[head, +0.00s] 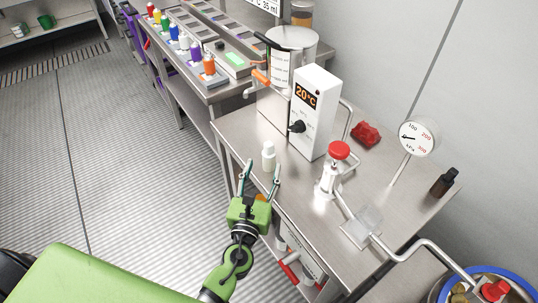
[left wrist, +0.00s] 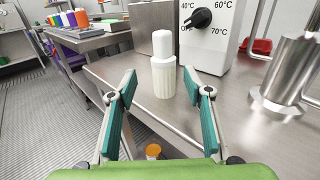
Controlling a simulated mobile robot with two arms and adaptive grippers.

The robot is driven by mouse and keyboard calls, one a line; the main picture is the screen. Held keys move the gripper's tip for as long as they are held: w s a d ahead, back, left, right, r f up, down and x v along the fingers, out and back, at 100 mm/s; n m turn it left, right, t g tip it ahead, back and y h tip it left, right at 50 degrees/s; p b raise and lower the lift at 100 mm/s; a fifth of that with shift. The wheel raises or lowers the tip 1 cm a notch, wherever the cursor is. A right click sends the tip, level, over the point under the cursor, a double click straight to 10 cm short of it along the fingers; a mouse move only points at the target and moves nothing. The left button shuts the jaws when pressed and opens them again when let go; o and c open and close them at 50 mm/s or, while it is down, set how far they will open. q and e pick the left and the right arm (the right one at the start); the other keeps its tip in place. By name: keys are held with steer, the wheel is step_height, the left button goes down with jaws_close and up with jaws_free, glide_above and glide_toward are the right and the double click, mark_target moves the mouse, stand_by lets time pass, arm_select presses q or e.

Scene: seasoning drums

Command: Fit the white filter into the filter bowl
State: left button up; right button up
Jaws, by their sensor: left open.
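The white filter (head: 268,157) stands upright near the left edge of the steel table, in front of the control box. In the left wrist view the filter (left wrist: 163,70) has a ribbed lower body and a smooth, narrower top. My left gripper (head: 261,170) is open, its teal-padded fingers pointing at the filter from the near side. In the left wrist view the filter shows between and beyond the fingertips, apart from both. A metal housing (head: 328,181) under a red knob stands to the right; I cannot tell whether it is the filter bowl. My right gripper is not in view.
The white control box (head: 314,112) reading 20°C stands behind the filter. A pressure gauge (head: 416,137), a red object (head: 366,133) and a dark bottle (head: 444,182) are further right. Pipes run to a blue-rimmed drum (head: 500,272). Floor is clear at left.

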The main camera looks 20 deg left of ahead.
mark_target(267, 160)
arm_select(q)
steer(key=w, duration=0.3)
steer(key=w+p, duration=0.1)
steer(key=shift+w+d+r, duration=0.1)
steer(key=shift+w+r, duration=0.15)
steer(key=shift+w, duration=0.45)
steer(key=c, duration=1.2)
